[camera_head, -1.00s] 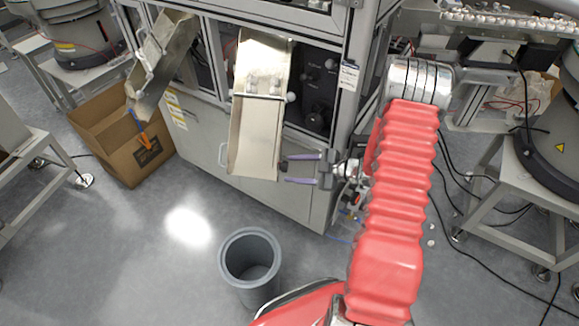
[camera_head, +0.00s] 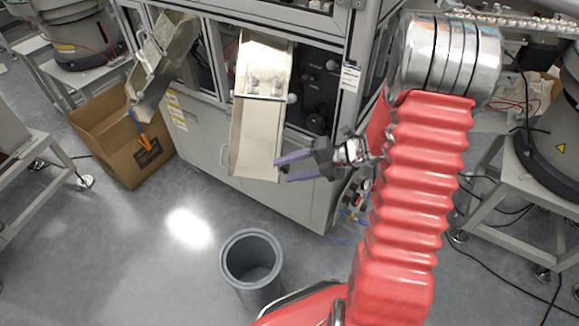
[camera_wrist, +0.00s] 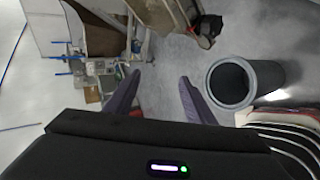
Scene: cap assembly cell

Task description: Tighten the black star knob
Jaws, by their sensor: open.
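Dark round knobs sit on the black panel of the machine, right of the metal chute, in the head view. The largest, a black knob (camera_head: 317,122), is low on the panel; I cannot make out a star shape on it. A smaller knob (camera_head: 331,65) is higher up. My gripper (camera_head: 282,170) is open and empty, its purple fingers pointing left near the chute's lower right edge, below the panel in the picture. The wrist view also shows the two fingers (camera_wrist: 159,75) apart with nothing between them. No knob can be made out in the wrist view.
The metal chute (camera_head: 256,140) juts out left of the panel. A grey bin (camera_head: 231,266) stands on the floor and shows in the wrist view (camera_wrist: 278,76). A cardboard box (camera_head: 112,165) is at the left. The floor left of the bin is clear.

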